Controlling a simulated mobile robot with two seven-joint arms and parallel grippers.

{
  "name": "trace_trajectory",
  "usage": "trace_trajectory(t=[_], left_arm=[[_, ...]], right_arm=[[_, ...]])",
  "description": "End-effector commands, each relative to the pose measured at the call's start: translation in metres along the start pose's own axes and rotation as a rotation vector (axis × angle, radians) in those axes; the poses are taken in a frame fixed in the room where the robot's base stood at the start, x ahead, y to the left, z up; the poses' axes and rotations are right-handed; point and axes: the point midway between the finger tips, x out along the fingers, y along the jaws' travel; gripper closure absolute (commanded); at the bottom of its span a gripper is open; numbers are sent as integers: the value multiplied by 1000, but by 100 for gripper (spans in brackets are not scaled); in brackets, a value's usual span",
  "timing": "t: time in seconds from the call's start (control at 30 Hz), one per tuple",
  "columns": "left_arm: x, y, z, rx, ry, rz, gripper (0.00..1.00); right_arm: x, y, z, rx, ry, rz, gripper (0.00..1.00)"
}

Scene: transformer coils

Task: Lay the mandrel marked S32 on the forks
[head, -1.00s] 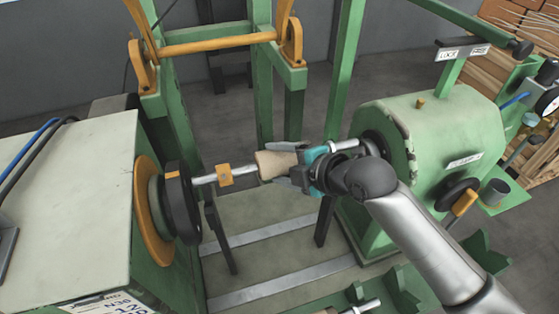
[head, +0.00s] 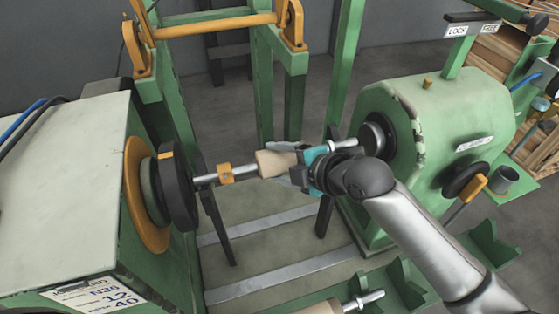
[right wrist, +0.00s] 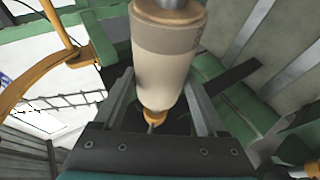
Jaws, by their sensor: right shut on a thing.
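The mandrel, a pale wooden tapered body (head: 274,163) on a steel shaft with an orange block, lies nearly level across the machine. Its wooden body also shows in the right wrist view (right wrist: 165,65). My right gripper (head: 301,166) is shut on the wooden body near its right end. The left dark fork (head: 221,230) crosses the shaft near the chuck. The right dark fork (head: 325,217) stands behind my gripper near the tailstock. Whether the shaft touches either fork I cannot tell. No S32 mark is readable. My left gripper is out of view.
The black chuck (head: 178,188) with its orange disc is close to the shaft's left end. The green tailstock (head: 440,125) stands just right of my gripper. Another mandrel (head: 328,307) lies on green notched supports (head: 405,285) at the front. An orange rail (head: 215,27) spans the back.

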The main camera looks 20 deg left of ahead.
Motion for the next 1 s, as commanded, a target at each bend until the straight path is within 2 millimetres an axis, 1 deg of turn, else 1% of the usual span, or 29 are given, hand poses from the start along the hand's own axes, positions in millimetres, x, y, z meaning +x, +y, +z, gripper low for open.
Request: trace_trajectory(t=[0.07,0.87,0.9,1.0], left_arm=[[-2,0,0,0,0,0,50],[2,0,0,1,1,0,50],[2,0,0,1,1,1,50],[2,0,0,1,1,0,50]], right_arm=[[-1,3,0,-3,0,7,100],[2,-4,1,-3,0,5,100],[2,-4,1,-3,0,5,24],[2,-4,1,-2,0,4,12]])
